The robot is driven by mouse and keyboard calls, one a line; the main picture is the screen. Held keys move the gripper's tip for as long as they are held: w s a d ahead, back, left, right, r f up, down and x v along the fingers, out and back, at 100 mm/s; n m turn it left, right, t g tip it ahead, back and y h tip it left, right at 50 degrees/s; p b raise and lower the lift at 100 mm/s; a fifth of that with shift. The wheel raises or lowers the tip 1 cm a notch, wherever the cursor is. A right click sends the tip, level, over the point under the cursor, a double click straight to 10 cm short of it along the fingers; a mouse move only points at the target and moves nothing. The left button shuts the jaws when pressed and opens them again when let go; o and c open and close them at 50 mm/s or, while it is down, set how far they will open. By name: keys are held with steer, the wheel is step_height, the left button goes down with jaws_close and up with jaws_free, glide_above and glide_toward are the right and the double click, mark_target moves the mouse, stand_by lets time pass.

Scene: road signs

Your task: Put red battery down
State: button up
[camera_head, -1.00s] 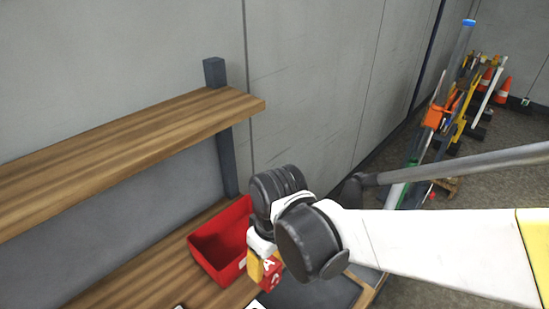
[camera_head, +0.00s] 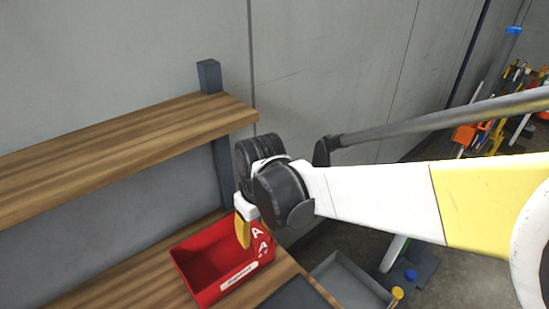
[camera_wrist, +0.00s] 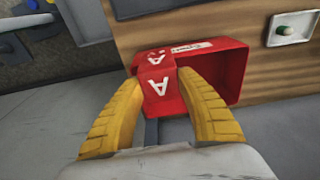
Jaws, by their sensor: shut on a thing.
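My gripper (camera_head: 248,238) has yellow fingers and is shut on the red battery (camera_head: 260,240), which bears a white letter A. The wrist view shows the battery (camera_wrist: 156,90) between the two fingertips. A red open-topped bin (camera_head: 190,287) with a white label stands on the lower wooden surface. In the head view, the gripper and battery overlap the bin's right side. In the wrist view the bin (camera_wrist: 232,75) lies just beyond the battery; I cannot tell whether they touch. The far finger is hidden in the head view.
A wooden upper shelf (camera_head: 110,145) with a dark post (camera_head: 209,76) stands to the left. A grey tray (camera_head: 345,280) is right of the lower wooden surface (camera_head: 130,285). Poles and coloured tools (camera_head: 490,130) stand at the far right by the grey wall.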

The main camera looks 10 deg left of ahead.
steer(key=w+a, duration=0.5)
steer(key=a, duration=0.1)
steer(key=shift+w+a+f+b, duration=0.15)
steer(key=shift+f+b, duration=0.95)
steer(key=shift+f, duration=1.75)
steer(key=shift+a+f+b, duration=0.15)
steer(key=shift+f+b, duration=0.95)
steer(key=shift+f, duration=1.75)
steer(key=shift+f, duration=0.1)
steer(key=shift+f, duration=0.15)
steer(key=o, duration=1.4)
steer(key=shift+c, duration=0.2)
